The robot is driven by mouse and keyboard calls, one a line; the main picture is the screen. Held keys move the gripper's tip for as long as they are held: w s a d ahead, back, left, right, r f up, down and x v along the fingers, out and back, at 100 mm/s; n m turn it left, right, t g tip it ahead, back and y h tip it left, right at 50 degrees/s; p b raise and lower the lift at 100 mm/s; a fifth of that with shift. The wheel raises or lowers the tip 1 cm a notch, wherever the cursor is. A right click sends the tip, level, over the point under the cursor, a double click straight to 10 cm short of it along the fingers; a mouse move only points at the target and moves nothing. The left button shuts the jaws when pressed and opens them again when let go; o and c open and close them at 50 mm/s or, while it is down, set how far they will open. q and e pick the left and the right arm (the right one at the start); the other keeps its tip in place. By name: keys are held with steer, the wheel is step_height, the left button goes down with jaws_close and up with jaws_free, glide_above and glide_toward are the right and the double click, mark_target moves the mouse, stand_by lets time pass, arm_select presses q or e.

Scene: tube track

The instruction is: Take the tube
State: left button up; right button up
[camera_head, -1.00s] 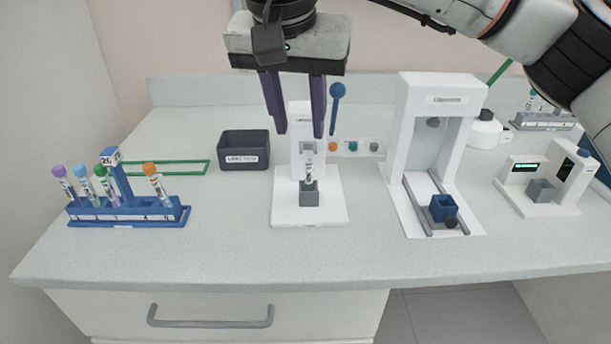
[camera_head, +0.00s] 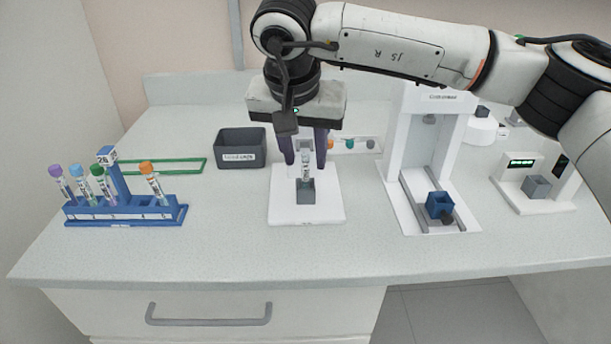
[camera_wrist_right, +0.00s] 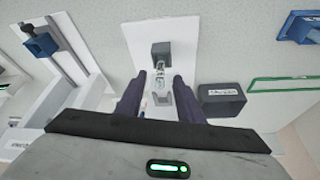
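A clear tube (camera_head: 306,170) with a label stands upright in a small grey block (camera_head: 305,194) on the white base of the middle station (camera_head: 290,212). My right gripper (camera_head: 305,163) is above that station with its purple fingers pointing down, one on each side of the tube as seen from the head. In the right wrist view the fingertips (camera_wrist_right: 158,77) are apart, with the tube (camera_wrist_right: 160,70) in the gap or just beyond the tips. A gap shows on both sides, so the gripper is open. My left gripper is not in view.
A blue rack (camera_head: 125,213) with several capped tubes stands at left. A dark labelled bin (camera_head: 242,147) and a green frame (camera_head: 190,172) lie behind. A white machine (camera_head: 396,150) with a blue holder (camera_head: 439,206) stands at right. The bench front is clear.

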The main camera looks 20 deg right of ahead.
steer(key=shift+c, duration=0.3)
jaws_close()
steer(key=shift+r+p, duration=0.4)
steer(key=shift+r, duration=0.1)
step_height(320, 180, up, 17)
steer(key=p, duration=0.9)
